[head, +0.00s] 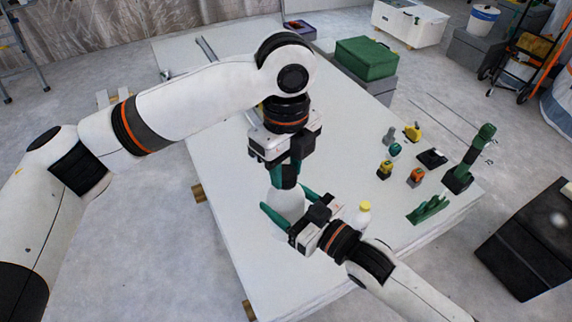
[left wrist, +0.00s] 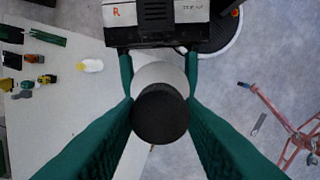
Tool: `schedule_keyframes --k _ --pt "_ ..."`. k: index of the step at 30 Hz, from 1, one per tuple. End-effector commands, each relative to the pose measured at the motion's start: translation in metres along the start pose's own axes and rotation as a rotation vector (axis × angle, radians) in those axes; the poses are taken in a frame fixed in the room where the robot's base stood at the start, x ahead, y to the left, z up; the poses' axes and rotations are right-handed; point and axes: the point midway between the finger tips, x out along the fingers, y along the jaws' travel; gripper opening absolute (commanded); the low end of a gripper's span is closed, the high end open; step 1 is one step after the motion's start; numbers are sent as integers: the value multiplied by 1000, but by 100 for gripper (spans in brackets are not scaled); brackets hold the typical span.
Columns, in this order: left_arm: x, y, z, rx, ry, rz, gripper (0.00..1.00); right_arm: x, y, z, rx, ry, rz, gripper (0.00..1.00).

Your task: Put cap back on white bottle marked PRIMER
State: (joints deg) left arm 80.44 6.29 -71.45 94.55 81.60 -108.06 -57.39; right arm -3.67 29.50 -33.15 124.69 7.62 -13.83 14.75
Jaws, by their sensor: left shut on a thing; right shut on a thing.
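A white bottle (head: 286,206) stands upright near the table's front edge, with no marking readable. My right gripper (head: 289,207) is shut around its body, one green finger on each side. My left gripper (head: 288,172) points down from above and is shut on a black cap (head: 289,180). The cap is directly over the bottle's top; I cannot tell whether it touches the neck. In the left wrist view the cap (left wrist: 160,115) lies between the green fingers, and the white bottle (left wrist: 160,73) shows behind it, its neck hidden.
A small white bottle with a yellow cap (head: 363,215) stands right of my right gripper. Several small tools, a green upright tool (head: 473,158) and a green rack (head: 428,209) are on the table's right side. A green box (head: 366,58) is beyond the table (head: 345,130).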

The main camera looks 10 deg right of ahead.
Motion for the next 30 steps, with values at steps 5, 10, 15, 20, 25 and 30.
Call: schedule_keyframes --k 5,10,15,20,25,30 --pt "0 0 -2 31 4 1 7 0 1 2 -2 -6 2 0" --pt "0 0 -2 31 4 1 60 0 1 2 -1 -6 2 0" --pt "0 0 -1 31 2 1 60 0 0 2 -1 -5 1 0" --pt "-3 0 -1 31 2 2 60 0 0 2 -1 -5 1 0" --pt "-26 1 -1 30 4 4 60 0 0 2 -1 -5 1 0" --pt "-64 1 -1 31 3 4 60 0 0 2 -1 -5 1 0"
